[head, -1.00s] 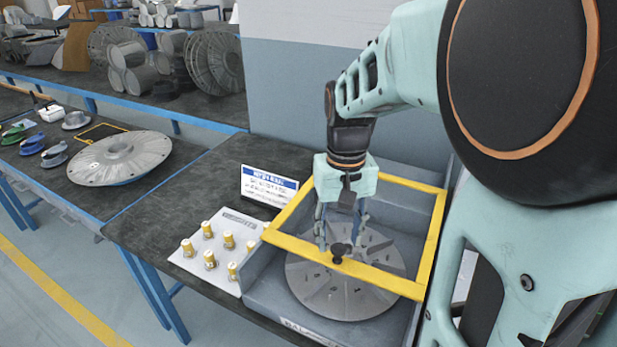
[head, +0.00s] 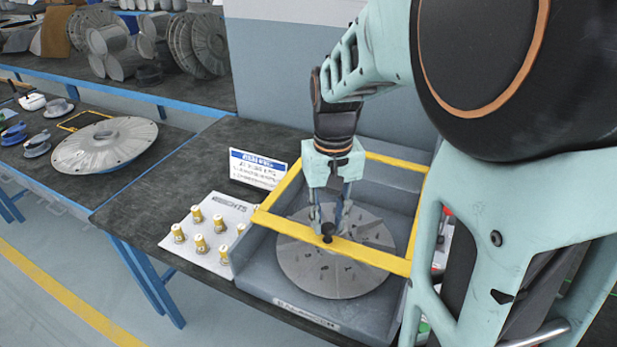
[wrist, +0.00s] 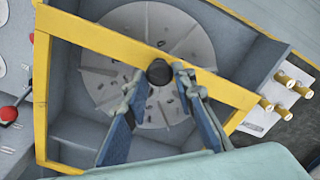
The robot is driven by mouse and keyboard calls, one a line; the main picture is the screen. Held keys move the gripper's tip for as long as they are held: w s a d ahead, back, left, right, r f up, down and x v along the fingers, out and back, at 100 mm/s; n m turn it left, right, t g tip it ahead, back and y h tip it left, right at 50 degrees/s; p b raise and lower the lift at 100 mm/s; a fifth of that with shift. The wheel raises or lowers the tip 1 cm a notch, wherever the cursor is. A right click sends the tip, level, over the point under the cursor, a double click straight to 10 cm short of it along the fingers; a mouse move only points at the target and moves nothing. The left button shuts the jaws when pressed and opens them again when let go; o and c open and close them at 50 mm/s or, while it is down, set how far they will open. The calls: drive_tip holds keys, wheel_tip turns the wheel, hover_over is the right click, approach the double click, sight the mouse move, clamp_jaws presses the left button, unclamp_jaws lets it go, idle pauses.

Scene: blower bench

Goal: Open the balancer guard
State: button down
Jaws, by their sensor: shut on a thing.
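The balancer guard is a yellow frame (head: 277,222) over a grey box-shaped balancer (head: 262,277). A slotted grey disc (head: 320,272) lies in the balancer under the frame. A dark round knob (head: 327,239) stands on the frame's front bar. My gripper (head: 328,226) comes down from above and is shut on the knob. In the wrist view, my gripper's fingers (wrist: 160,85) reach to both sides of the knob (wrist: 159,72), and the frame (wrist: 105,42) spans the picture. The pictures do not clearly show whether the frame is raised off the box.
A white board with several yellow-topped pegs (head: 200,242) and a sign (head: 257,168) stand left of the balancer. A large grey flanged disc (head: 105,145) lies on the left bench. A wall (head: 290,70) rises behind. A red knob (wrist: 9,113) shows in the wrist view.

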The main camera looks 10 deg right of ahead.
drive_tip(key=w+d+p, duration=0.2)
drive_tip(key=w+d, duration=0.2)
drive_tip(key=w, duration=0.2)
drive_tip(key=w+d+p, duration=0.2)
drive_tip(key=w+d, duration=0.3)
drive_tip(key=w, duration=0.2)
drive_tip(key=w+d+p, duration=0.2)
drive_tip(key=w+d, duration=0.3)
drive_tip(key=w, duration=0.1)
drive_tip(key=shift+w+d+p, duration=0.15)
drive_tip(key=shift+w+p, duration=0.15)
drive_tip(key=shift+p, duration=0.1)
drive_tip(key=c, duration=1.6)
unclamp_jaws()
wheel_tip(320, 180, up, 12)
